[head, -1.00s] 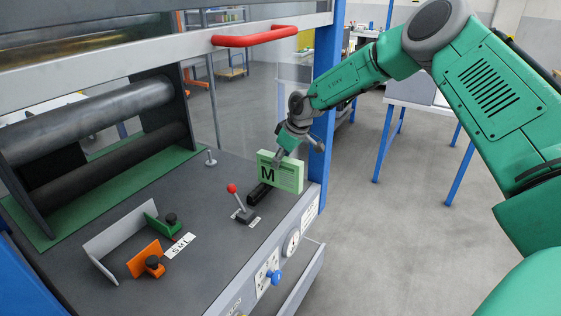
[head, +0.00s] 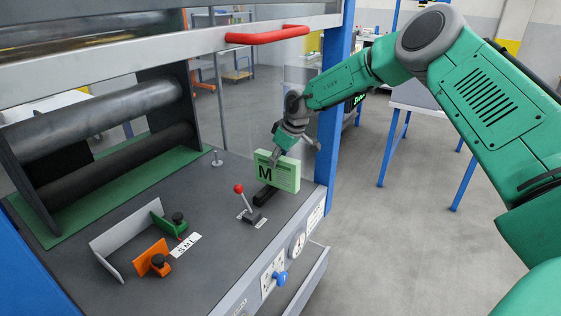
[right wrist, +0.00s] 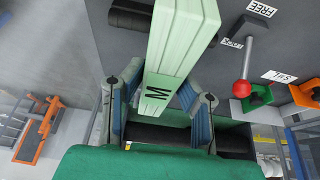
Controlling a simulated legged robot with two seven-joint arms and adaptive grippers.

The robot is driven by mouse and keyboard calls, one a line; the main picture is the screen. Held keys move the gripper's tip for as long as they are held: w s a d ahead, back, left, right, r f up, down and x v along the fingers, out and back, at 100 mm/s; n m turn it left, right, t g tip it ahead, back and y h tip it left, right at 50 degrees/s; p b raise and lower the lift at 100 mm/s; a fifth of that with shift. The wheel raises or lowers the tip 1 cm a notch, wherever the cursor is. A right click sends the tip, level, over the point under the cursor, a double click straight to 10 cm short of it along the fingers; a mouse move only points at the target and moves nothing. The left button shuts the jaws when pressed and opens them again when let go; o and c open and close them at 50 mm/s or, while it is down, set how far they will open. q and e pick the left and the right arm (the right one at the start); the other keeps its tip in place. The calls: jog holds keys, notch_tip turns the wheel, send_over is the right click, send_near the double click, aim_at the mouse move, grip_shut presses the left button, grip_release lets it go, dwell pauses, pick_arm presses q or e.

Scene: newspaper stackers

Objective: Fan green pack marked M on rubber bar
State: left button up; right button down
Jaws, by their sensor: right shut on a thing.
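The green pack marked M (head: 285,173) stands upright at the right end of the machine's dark deck, its M facing the front. In the head view its lower edge is at the black rubber bar (head: 265,195); I cannot tell whether they touch. My right gripper (head: 279,158) is shut on the pack from above. My left gripper is not in view.
A red-knobbed lever (head: 239,188) stands just left of the bar. An orange stop (head: 150,262), a green stop (head: 170,221) and a pale angled guide (head: 125,235) lie further left. Rollers (head: 100,118) are behind. A red handle (head: 268,35) hangs above the deck.

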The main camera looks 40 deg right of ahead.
aim_at(264, 152)
jog(key=shift+w+a+r, duration=0.1)
jog(key=shift+w+a, duration=0.4)
jog(key=shift+w+d+f+b, duration=0.2)
jog(key=shift+w+d+b, duration=0.15)
jog(key=shift+b, duration=0.05)
jog(key=shift+w+a, duration=0.5)
jog(key=shift+a, duration=0.1)
jog(key=shift+w+b, duration=0.25)
jog(key=shift+b, duration=0.05)
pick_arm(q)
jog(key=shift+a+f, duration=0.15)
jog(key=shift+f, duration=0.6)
pick_arm(e)
jog(key=shift+w+d, duration=0.1)
jog(key=shift+w, duration=0.15)
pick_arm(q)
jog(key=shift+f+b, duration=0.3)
pick_arm(e)
jog(key=shift+w+a, duration=0.35)
jog(key=shift+w, duration=0.05)
jog(key=shift+w, duration=0.1)
